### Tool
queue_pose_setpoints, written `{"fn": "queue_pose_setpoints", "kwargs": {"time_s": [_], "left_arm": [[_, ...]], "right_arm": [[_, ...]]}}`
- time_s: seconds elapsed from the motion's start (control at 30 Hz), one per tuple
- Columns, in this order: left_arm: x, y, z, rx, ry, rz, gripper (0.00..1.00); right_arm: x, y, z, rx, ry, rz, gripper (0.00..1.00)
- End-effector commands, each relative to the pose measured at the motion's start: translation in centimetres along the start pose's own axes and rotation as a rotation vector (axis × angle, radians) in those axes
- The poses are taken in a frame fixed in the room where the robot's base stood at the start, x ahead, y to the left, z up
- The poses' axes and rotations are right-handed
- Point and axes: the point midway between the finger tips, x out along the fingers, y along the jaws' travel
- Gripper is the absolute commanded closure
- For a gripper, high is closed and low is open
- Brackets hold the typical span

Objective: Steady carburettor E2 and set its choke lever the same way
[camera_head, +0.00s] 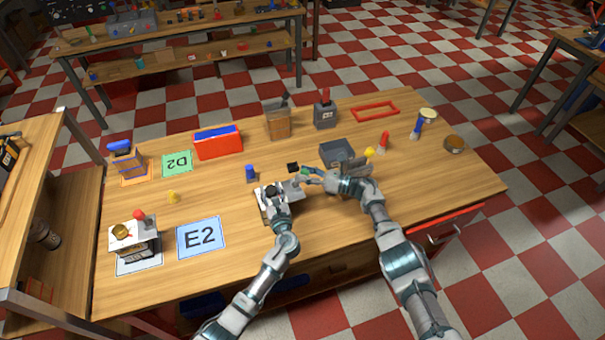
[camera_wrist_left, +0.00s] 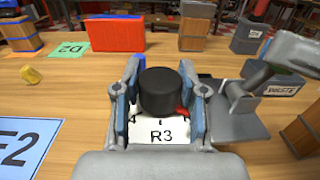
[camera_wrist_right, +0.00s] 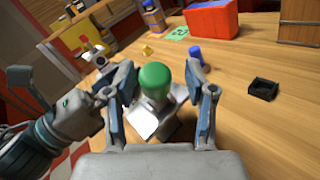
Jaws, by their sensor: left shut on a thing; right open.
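My left gripper (camera_head: 272,190) is shut on a black knob (camera_wrist_left: 160,92) that stands on a white plate marked R3 (camera_wrist_left: 160,131). A red part shows beside the knob. My right gripper (camera_head: 308,177) is open close by on the right. In the right wrist view a green round knob (camera_wrist_right: 155,80) sits between its parted fingers, above a pale plate (camera_wrist_right: 152,122); contact cannot be told. The blue E2 card (camera_head: 201,237) lies left of both grippers. A unit with a gold dome and red-tipped lever (camera_head: 138,240) stands left of that card; its label is unreadable.
A green D2 card (camera_head: 176,163), a red and blue bin (camera_head: 217,143) and a blue-topped unit (camera_head: 127,157) are farther back.

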Motion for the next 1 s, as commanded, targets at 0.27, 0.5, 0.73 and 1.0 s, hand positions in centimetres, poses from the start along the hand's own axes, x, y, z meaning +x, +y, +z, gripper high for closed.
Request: {"fn": "queue_pose_setpoints", "kwargs": {"time_s": [0.27,0.5,0.73,1.0], "left_arm": [[0.0,0.02,-0.02,0.0,0.0,0.001,1.0],[-0.01,0.0,-0.01,0.0,0.0,0.0,1.0],[0.0,0.0,-0.01,0.0,0.0,0.0,1.0],[0.01,0.02,0.0,-0.001,0.0,0.001,1.0]], "right_arm": [[0.94,0.19,-0.09,0.001,0.002,0.002,0.45],[0.93,0.17,-0.09,0.001,0.001,0.001,0.45],[0.91,0.15,-0.1,0.001,0.001,0.001,1.0],[0.87,0.1,-0.12,-0.002,0.005,-0.001,1.0]]}}
